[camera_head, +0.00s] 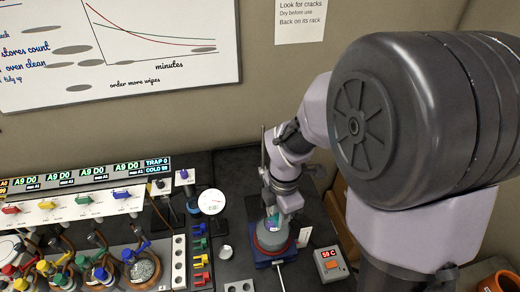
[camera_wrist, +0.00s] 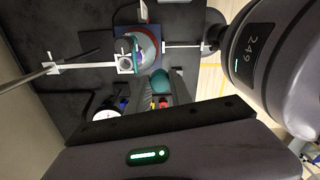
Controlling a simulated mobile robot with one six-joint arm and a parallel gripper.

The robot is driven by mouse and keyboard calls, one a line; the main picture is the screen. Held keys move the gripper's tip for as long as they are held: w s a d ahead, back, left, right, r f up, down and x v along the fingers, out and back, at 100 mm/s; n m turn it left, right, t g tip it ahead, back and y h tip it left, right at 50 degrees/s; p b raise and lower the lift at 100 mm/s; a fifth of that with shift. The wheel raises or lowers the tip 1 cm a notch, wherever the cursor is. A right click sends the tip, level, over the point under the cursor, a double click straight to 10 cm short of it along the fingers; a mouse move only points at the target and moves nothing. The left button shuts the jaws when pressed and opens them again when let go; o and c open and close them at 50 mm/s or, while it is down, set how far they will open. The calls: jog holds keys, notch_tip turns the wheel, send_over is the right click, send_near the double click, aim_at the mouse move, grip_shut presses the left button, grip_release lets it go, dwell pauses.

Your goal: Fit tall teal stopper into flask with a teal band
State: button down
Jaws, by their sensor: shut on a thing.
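My gripper (camera_wrist: 161,98) is shut on the tall teal stopper (camera_wrist: 160,80), whose rounded teal part shows beyond the jaws in the wrist view. A flask (camera_wrist: 140,50) stands just past the stopper, in a round heating mantle on a blue base. A pale clamp holds near the flask's neck. The stopper appears apart from the neck; its exact height over it cannot be told. In the head view, my wrist hangs over the grey mantle (camera_head: 272,242) and hides much of the flask (camera_head: 271,224), where some teal and purple shows.
A stand rod (camera_head: 263,150) rises behind the flask. A temperature box (camera_head: 330,264) stands right of the mantle. Coloured clips (camera_head: 200,262) and a round white dial (camera_head: 212,201) lie left. Several flasks with coloured valves (camera_head: 140,268) fill the far left.

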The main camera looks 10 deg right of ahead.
jog(key=w+f, duration=0.1)
jog(key=w, duration=0.1)
jog(key=w+f, duration=0.1)
jog(key=w, duration=0.1)
jog(key=w+f, duration=0.2)
jog(key=w, duration=0.1)
jog(key=shift+w+d+f, duration=0.1)
jog(key=shift+d, duration=0.25)
jog(key=shift+f+b, duration=0.35)
jog(key=shift+f, duration=0.25)
jog(key=c, duration=1.2)
grip_release()
jog(key=shift+o, duration=0.2)
jog(key=shift+r, duration=0.1)
